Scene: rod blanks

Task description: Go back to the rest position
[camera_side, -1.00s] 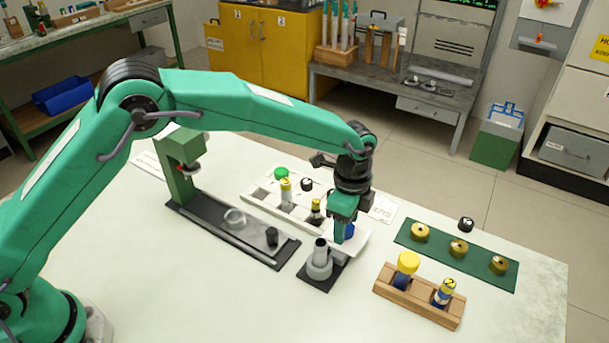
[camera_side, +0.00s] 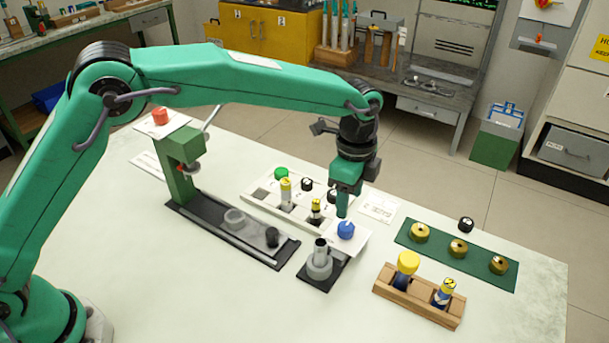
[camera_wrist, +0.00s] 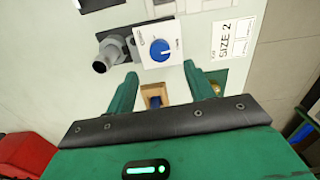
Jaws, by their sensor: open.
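My gripper (camera_side: 343,205) hangs above the bench in the side view, beside and behind a blue knob on a white plate (camera_side: 346,231). In the wrist view, two green fingers of my gripper (camera_wrist: 160,78) stand wide apart with nothing held between them. The blue knob (camera_wrist: 160,50) lies beyond the fingertips there, apart from them. A grey fixture with an upright tube (camera_side: 320,262) stands just left of and in front of the knob. It also shows in the wrist view (camera_wrist: 106,58).
A green press with a red knob on top (camera_side: 182,165) and a white tray of small parts (camera_side: 262,203) stand left of the gripper. A wooden rack (camera_side: 420,308) with two rods and a green mat (camera_side: 480,274) with brass pieces lie right. The front bench is clear.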

